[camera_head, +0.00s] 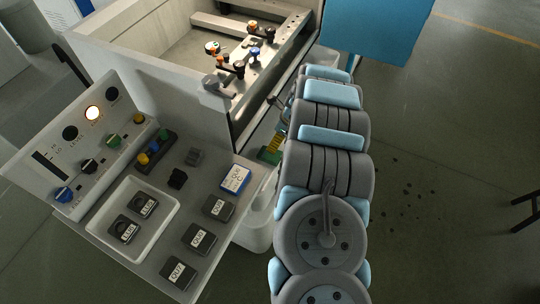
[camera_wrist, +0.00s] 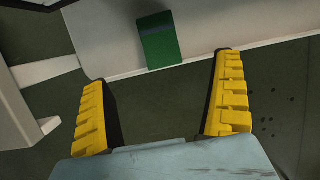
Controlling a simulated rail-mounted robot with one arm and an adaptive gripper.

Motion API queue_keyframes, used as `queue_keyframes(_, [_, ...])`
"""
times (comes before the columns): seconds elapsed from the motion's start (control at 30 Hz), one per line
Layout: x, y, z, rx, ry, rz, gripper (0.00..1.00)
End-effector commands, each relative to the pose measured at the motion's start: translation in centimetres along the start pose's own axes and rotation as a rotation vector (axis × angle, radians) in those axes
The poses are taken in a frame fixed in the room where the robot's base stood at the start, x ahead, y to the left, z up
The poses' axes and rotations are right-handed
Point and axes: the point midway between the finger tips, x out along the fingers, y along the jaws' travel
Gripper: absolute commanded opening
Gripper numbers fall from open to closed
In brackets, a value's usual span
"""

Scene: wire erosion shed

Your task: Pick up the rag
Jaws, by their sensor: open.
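A green rectangular piece (camera_wrist: 160,45) with a darker grey band at its upper end lies against a pale surface in the wrist view. It may be the rag, but its material is too plain to tell. My gripper (camera_wrist: 162,72) is open, with its two yellow ridged fingers wide apart and nothing between them. The green piece appears beyond the fingertips, between their lines and slightly above centre. In the head view, my arm hides most of the gripper, and only a bit of yellow finger (camera_head: 269,154) shows left of the arm.
A control console (camera_head: 100,140) with knobs and a lit lamp stands at the left. Its shelf holds a white tray (camera_head: 172,212), several dark labelled blocks and a blue-and-white box (camera_head: 236,180). A machine tank (camera_head: 150,60) with clamps stands behind. Floor at the right is mostly clear.

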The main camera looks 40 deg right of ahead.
Motion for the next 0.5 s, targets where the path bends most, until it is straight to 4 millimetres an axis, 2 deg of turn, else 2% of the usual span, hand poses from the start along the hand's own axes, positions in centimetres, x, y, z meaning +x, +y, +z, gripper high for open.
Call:
queue_keyframes(0.03, [0.8, 0.1, -0.2, 0.0, 0.002, 0.001, 0.96])
queue_keyframes(0.5, [5.7, 0.1, -0.2, 0.0, 0.001, 0.001, 0.96])
